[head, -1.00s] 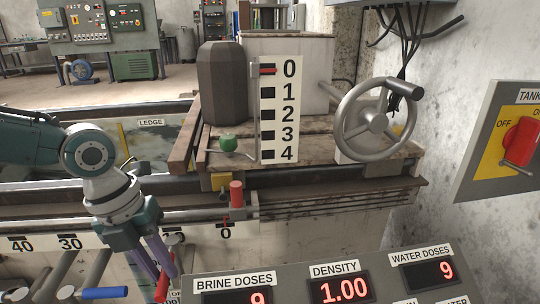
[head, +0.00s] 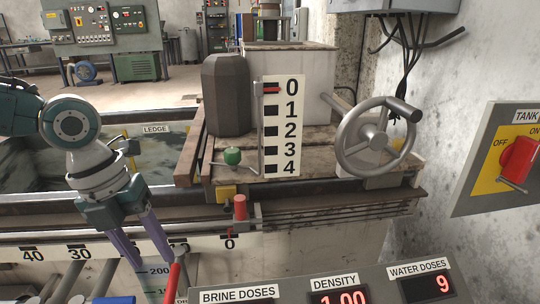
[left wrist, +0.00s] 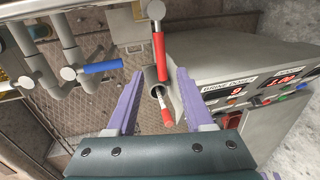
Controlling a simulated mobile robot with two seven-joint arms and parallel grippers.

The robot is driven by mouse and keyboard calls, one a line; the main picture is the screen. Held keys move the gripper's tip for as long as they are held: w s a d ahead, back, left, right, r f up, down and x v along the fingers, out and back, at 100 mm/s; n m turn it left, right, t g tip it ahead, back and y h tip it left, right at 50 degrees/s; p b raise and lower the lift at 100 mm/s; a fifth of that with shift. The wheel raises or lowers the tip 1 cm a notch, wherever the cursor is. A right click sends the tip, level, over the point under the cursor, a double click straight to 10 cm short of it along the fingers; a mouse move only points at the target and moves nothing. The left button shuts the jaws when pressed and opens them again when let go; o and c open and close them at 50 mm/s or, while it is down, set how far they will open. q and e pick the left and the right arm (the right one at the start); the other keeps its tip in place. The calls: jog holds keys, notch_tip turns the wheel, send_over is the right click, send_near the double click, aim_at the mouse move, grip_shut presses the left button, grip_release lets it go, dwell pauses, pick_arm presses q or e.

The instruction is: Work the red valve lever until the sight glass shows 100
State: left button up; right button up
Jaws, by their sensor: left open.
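The red valve lever (head: 174,280) hangs down from a grey hub at the bottom left of the head view. In the left wrist view the red lever (left wrist: 159,60) runs down from its hub into the gap between my fingertips. My left gripper (head: 150,260) is open, its purple fingers pointing down just left of the lever in the head view. In the wrist view the open left gripper (left wrist: 160,76) has one finger on each side of the lever's end, apart from it. The sight glass is hard to make out; a scale marked 200 (head: 158,271) shows beside the fingers. My right gripper is not visible.
A blue-handled valve (left wrist: 102,67) and grey pipes lie left of the lever. A red-tipped rod (left wrist: 167,114) sticks out below it. The display console (head: 285,290) stands to the right, its readouts partly cut off. A handwheel (head: 375,137) stands further back.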

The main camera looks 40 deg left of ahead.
pick_arm(q)
jog(key=shift+s+a+r+p, duration=0.1)
jog(key=shift+s+r+p, duration=0.1)
jog(key=shift+r, duration=0.6)
jog(key=shift+s+a+r+p, duration=0.1)
jog(key=shift+r+p, duration=0.05)
jog(key=shift+r, duration=0.6)
